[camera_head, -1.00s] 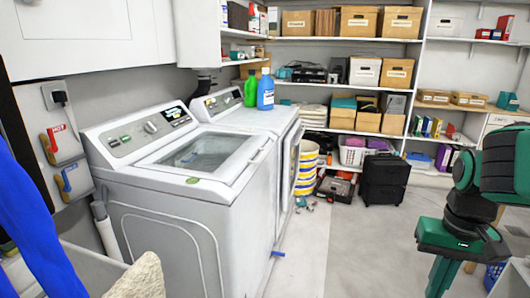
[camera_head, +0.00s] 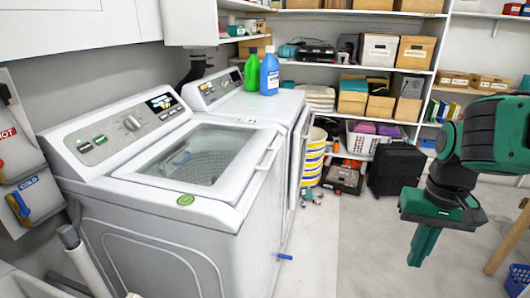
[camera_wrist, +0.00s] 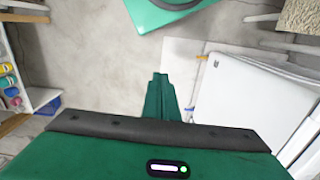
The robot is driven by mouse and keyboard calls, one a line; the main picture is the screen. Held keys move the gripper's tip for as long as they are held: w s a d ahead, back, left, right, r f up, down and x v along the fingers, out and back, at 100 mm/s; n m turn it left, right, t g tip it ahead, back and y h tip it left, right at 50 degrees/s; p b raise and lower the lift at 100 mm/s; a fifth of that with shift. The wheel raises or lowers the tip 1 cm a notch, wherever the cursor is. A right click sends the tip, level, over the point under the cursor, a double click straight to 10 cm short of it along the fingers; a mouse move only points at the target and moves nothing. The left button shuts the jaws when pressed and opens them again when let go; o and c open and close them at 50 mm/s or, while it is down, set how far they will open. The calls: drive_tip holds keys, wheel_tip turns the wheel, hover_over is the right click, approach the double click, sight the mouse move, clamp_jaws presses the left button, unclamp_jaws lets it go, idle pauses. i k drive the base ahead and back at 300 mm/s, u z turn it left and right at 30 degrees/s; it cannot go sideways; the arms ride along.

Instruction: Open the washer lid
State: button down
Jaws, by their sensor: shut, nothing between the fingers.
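The washer (camera_head: 160,240) is white and stands at the left in the head view. Its lid (camera_head: 203,157) is shut and lies flat on top, with a glass window and a pale handle (camera_head: 268,150) along its right edge. My gripper (camera_head: 422,258) points down over open floor to the right of the washer, well apart from it. Its green fingers are together and hold nothing. In the wrist view my gripper (camera_wrist: 158,78) also shows closed fingers above the grey floor, with a white appliance to the right.
Behind the washer stands a dryer (camera_head: 240,106) with a green bottle (camera_head: 251,80) and a blue bottle (camera_head: 269,74) on it. Shelves with boxes line the back wall. A black case (camera_head: 396,170) and a striped bucket (camera_head: 314,158) stand on the floor. The floor before the washer is clear.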

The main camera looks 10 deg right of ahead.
sight(227, 189)
drive_tip(key=z, duration=0.05)
drive_tip(key=k, duration=1.05)
drive_tip(key=u, duration=0.7)
drive_tip(key=i, duration=1.65)
drive_tip(key=z, duration=0.5)
